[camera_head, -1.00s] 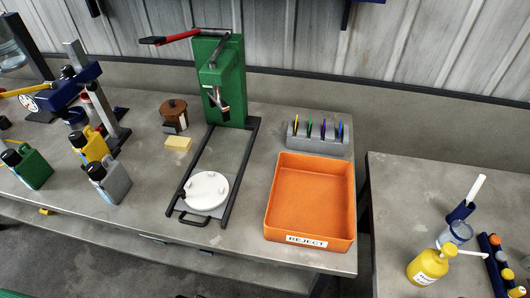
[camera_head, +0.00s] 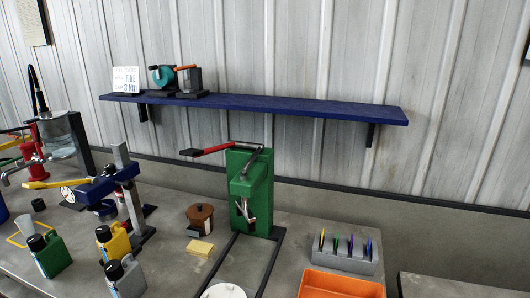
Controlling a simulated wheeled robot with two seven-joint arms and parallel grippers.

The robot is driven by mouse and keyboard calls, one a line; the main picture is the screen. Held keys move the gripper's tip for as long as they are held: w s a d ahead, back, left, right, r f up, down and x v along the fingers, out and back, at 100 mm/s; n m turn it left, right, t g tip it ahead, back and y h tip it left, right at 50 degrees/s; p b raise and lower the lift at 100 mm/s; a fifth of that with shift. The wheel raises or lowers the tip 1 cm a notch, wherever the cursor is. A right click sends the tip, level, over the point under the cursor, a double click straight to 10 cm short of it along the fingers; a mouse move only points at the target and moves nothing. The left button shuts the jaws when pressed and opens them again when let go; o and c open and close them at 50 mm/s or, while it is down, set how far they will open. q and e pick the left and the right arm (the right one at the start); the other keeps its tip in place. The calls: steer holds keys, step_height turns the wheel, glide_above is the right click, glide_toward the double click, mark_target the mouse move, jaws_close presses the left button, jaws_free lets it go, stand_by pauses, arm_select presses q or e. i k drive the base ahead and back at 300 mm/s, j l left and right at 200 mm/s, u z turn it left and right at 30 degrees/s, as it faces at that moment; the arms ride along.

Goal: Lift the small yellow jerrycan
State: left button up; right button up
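The small yellow jerrycan (camera_head: 117,243) stands upright on the workbench at the lower left, with a black cap. A green jerrycan (camera_head: 53,256) stands to its left, and a grey jerrycan (camera_head: 128,280) stands in front of it, cut by the lower edge. Neither of my grippers shows in the head view.
A green press (camera_head: 250,193), a brown pot (camera_head: 200,217), a yellow block (camera_head: 201,249), a grey rack (camera_head: 338,257) and an orange tray (camera_head: 342,284) are to the right. A blue shelf (camera_head: 270,103) hangs above.

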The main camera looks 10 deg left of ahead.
mark_target(119, 246)
steer(key=k+j+u, duration=0.1)
steer(key=u, duration=1.2)
steer(key=k+j, duration=0.05)
